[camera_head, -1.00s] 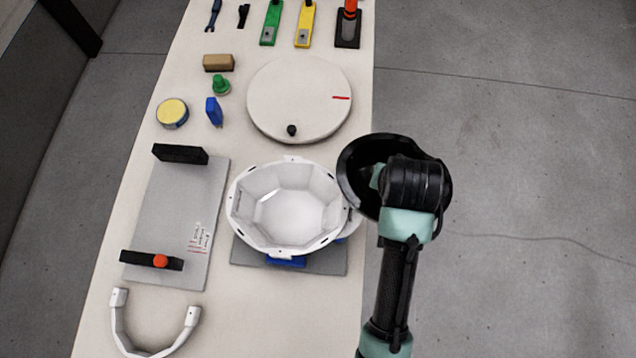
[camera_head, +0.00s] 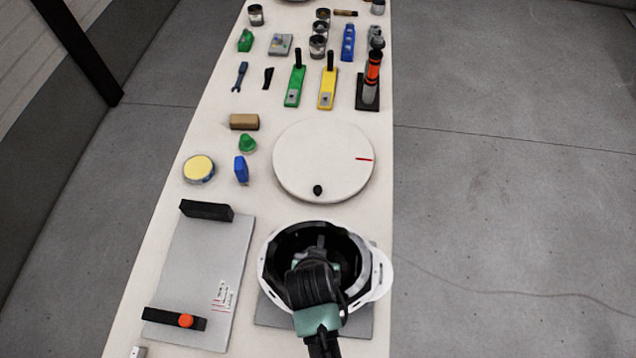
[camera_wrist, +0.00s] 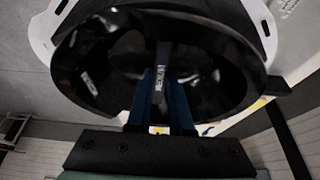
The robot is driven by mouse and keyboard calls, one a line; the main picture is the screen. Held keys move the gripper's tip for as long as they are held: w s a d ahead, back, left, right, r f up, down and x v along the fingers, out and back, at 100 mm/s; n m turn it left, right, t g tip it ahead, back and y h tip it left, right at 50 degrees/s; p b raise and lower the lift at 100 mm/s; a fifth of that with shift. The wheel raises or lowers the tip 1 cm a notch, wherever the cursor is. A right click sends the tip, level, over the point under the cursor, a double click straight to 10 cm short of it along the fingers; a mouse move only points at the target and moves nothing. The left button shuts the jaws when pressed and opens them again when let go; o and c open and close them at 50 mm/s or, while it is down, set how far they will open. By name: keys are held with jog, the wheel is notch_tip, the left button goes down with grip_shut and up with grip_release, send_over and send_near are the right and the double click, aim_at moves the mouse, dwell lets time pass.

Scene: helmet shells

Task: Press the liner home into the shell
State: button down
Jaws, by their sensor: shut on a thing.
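The white shell (camera_head: 376,283) sits open side up on a grey plate at the front of the bench. The black liner (camera_head: 290,243) is inside the shell's rim in the head view, with a white rim showing around it. My gripper (camera_head: 322,262) is over the middle of the liner and my wrist hides much of it. In the wrist view my gripper (camera_wrist: 162,100) has its two blue fingers shut on a rib inside the black liner (camera_wrist: 215,75). The white shell (camera_wrist: 40,38) shows past the liner's edge. How deep the liner sits cannot be told.
A grey board (camera_head: 205,275) with two black blocks lies left of the shell. A white turntable (camera_head: 325,150) with a black knob stands behind it. Small tools and a yellow-topped tin (camera_head: 198,169) are further back and left. Floor lies open to the right.

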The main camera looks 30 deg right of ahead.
jog(key=shift+f, duration=1.85)
jog(key=shift+f, duration=0.15)
jog(key=c, duration=0.8)
grip_release()
jog(key=v, duration=1.2)
